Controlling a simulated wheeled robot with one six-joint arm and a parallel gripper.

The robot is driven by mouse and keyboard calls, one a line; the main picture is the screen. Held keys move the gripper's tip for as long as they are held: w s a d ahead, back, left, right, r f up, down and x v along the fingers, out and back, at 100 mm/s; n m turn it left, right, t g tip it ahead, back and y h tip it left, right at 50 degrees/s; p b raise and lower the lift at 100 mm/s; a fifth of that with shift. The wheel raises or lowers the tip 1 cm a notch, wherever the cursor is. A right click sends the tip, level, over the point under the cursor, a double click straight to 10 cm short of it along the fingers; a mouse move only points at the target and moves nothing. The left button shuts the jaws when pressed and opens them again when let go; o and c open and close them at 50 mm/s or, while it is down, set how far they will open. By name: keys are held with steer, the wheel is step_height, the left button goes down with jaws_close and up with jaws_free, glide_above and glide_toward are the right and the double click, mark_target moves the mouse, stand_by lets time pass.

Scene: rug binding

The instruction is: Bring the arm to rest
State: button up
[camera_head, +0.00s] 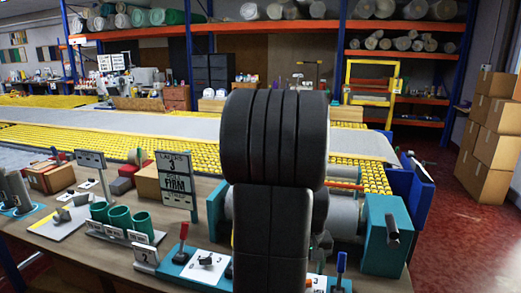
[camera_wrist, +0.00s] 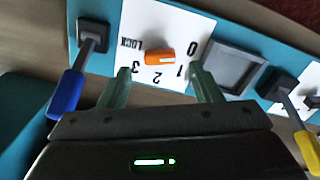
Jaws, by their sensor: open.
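In the wrist view my gripper (camera_wrist: 165,80) has its two greenish fingers spread apart with nothing between them. An orange dial knob (camera_wrist: 160,55) sits just beyond the fingertips, on a white plate (camera_wrist: 185,22) marked 0, 1, 2, 3 and LOCK. I cannot tell how far the tips are from the plate. In the camera_head view my dark arm (camera_head: 275,140) stands upright in the front middle and hides my gripper and part of the panel behind it.
A blue-handled lever (camera_wrist: 65,90) is left of the fingers and a yellow-handled lever (camera_wrist: 308,150) is at the right. A red-handled lever (camera_head: 183,235), green cups (camera_head: 120,218) and a sign (camera_head: 176,180) stand on the bench.

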step_height(320, 180, up, 11)
step_height(320, 180, down, 14)
steer(key=shift+f, duration=0.25)
steer(key=shift+f+m, duration=0.15)
steer(key=shift+m, duration=0.15)
steer(key=shift+m+b, duration=0.3)
steer(key=shift+m, duration=0.5)
steer(key=m, duration=0.5)
steer(key=shift+m+b, duration=0.3)
step_height(320, 180, up, 13)
steer(key=p, duration=0.1)
steer(key=shift+s, duration=0.15)
